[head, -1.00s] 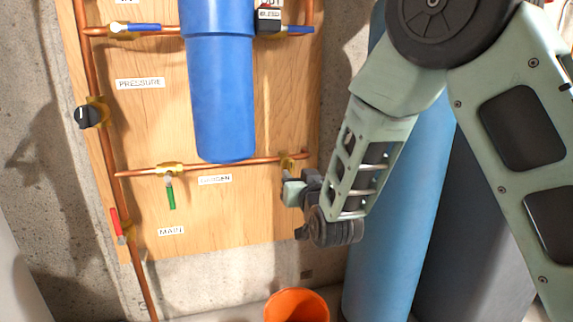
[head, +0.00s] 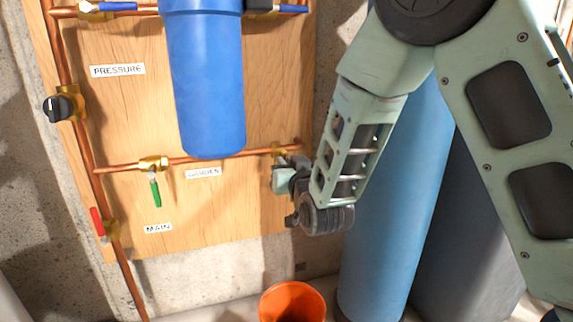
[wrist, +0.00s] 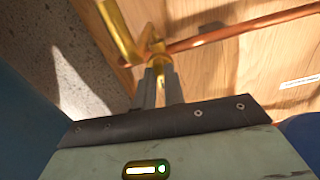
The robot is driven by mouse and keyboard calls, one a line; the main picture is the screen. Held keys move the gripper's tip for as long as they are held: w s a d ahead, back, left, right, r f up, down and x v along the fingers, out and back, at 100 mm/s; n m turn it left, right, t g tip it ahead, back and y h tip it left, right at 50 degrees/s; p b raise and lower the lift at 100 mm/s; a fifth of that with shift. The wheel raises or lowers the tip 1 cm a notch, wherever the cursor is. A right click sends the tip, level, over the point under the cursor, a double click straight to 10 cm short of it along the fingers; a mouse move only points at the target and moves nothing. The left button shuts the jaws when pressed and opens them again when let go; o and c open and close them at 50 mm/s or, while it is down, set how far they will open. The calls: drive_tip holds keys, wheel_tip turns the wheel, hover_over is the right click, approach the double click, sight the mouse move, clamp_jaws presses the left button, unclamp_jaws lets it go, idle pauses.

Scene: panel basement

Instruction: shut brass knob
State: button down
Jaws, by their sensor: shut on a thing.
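The brass knob (wrist: 157,62) is on a brass fitting at the end of the copper garden pipe. In the wrist view my gripper (wrist: 158,78) has its two narrow fingers close together on the knob, which is mostly hidden between them. The brass body and spout (wrist: 120,28) show just beyond the fingers. In the head view the brass fitting (head: 284,149) sits at the right end of the lower pipe. My gripper (head: 284,172) is directly below it and hides the knob there.
The green-handled valve (head: 154,186), the red-handled valve (head: 100,224) and the black knob (head: 58,107) are left along the pipes. A blue filter housing (head: 205,90) hangs above. An orange bucket (head: 292,290) stands below.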

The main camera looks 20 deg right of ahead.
drive_tip(key=shift+m, duration=0.3)
drive_tip(key=m+b, duration=0.2)
drive_tip(key=m, duration=0.1)
drive_tip(key=shift+f+m, duration=0.15)
drive_tip(key=shift+m, duration=0.25)
drive_tip(key=m+b, duration=0.2)
drive_tip(key=m, duration=0.2)
drive_tip(key=shift+m+b, duration=0.3)
drive_tip(key=m+b, duration=0.2)
drive_tip(key=m, duration=0.1)
drive_tip(key=shift+a+m+b, duration=0.1)
drive_tip(key=shift+m+b, duration=0.85)
drive_tip(key=shift+m, duration=1.55)
drive_tip(key=c, duration=1.5)
unclamp_jaws()
drive_tip(key=shift+r, duration=0.2)
